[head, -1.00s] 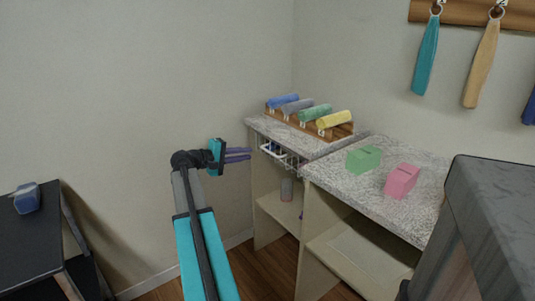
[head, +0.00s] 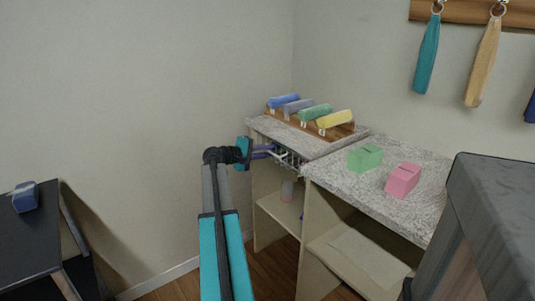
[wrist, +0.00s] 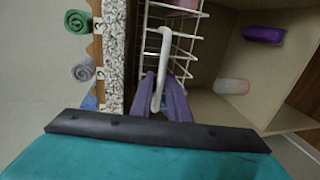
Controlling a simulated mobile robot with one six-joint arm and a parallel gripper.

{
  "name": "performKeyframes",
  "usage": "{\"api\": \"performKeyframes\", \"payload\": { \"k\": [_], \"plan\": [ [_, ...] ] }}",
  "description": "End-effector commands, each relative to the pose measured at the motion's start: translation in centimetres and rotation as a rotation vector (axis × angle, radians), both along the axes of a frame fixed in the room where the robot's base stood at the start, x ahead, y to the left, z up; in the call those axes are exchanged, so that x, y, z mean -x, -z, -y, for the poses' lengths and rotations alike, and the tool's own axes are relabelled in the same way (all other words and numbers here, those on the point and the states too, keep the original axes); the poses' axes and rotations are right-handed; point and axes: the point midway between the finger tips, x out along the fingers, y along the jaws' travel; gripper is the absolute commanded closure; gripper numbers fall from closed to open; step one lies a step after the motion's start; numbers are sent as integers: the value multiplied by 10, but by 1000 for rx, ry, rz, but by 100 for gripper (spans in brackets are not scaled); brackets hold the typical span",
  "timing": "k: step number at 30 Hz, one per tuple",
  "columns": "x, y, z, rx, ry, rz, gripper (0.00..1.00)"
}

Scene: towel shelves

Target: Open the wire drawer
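The wire drawer (wrist: 178,45) is a white wire basket under the stone-like top of the left shelf unit. In the head view the drawer (head: 289,160) is small and partly hidden by my gripper. Its white bar handle (wrist: 164,50) sticks out at the front. My gripper (head: 273,151) is level with the drawer front. In the wrist view my gripper's purple fingers (wrist: 161,84) lie on either side of the handle, with a narrow gap. They look open around it; contact is not clear. A pinkish item lies inside the basket.
Rolled towels lie on a numbered wooden rack (head: 285,118) above the drawer. A pink and white rolled item (wrist: 232,86) is on the shelf below. A dark table (head: 30,235) is at left.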

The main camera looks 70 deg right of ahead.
Motion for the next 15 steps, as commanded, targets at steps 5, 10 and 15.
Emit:
{"api": "performKeyframes", "payload": {
  "k": [5,10,15],
  "plan": [
    [1,0,1,0,0,0,85],
    [1,0,1,0,1,0,98],
    [1,0,1,0,1,0,100]
  ]
}}
